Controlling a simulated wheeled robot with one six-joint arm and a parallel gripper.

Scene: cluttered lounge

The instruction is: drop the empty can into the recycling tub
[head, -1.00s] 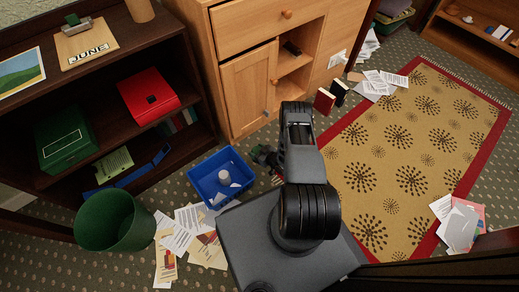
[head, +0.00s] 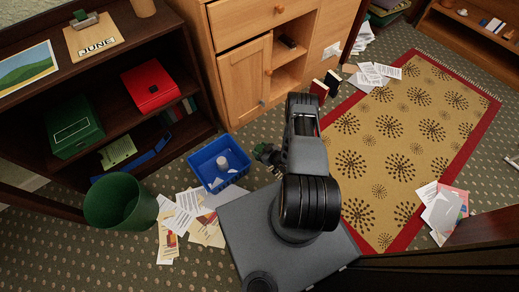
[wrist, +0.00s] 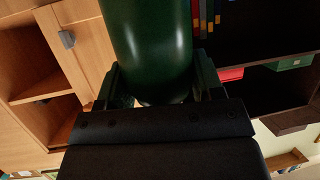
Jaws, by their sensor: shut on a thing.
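The can (wrist: 150,45) is a dark green cylinder that fills the top middle of the wrist view. My gripper (wrist: 160,90) is shut on it, with a finger on each side. In the head view my gripper (head: 266,154) shows small and partly hidden behind my arm, just right of the tub and apart from it in the picture. The recycling tub is the blue open box (head: 205,173) on the carpet, with a white round item (head: 222,163) and other pale items inside.
A green round wastebasket (head: 120,203) stands left of the tub. Loose papers (head: 186,213) lie in front of it. A dark shelf (head: 110,110) is behind to the left, and a wooden cabinet (head: 245,85) behind. A yellow, red-edged rug (head: 415,130) lies right.

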